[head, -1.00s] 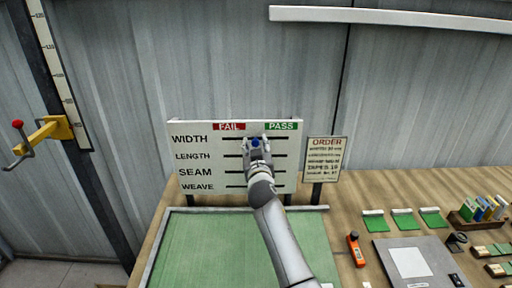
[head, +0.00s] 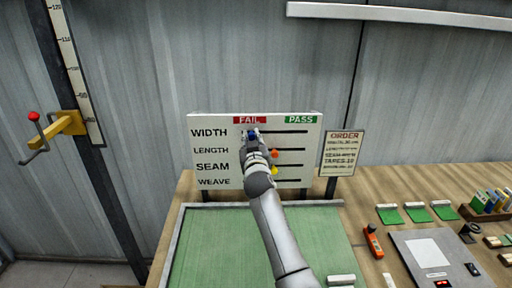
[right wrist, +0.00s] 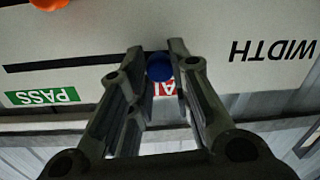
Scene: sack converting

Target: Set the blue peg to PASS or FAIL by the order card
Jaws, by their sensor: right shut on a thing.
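The white board (head: 212,158) has rows WIDTH, LENGTH, SEAM and WEAVE with dark slots, under a red FAIL label (head: 249,120) and a green PASS label (head: 300,120). The blue peg (head: 252,134) is in the WIDTH row, at the left end of its slot below FAIL. My right gripper (head: 252,139) is shut on it; in the right wrist view the blue peg (right wrist: 159,67) shows between the fingertips (right wrist: 160,60), partly over the FAIL label. The order card (head: 341,152) stands right of the board; its small lines are mostly unreadable. My left gripper is out of view.
An orange peg (head: 275,155) and a yellow peg (head: 274,171) show on lower rows, beside my right arm. A green mat (head: 215,245) lies in front of the board. An orange tool (head: 373,241) and a grey panel (head: 455,255) lie to the right.

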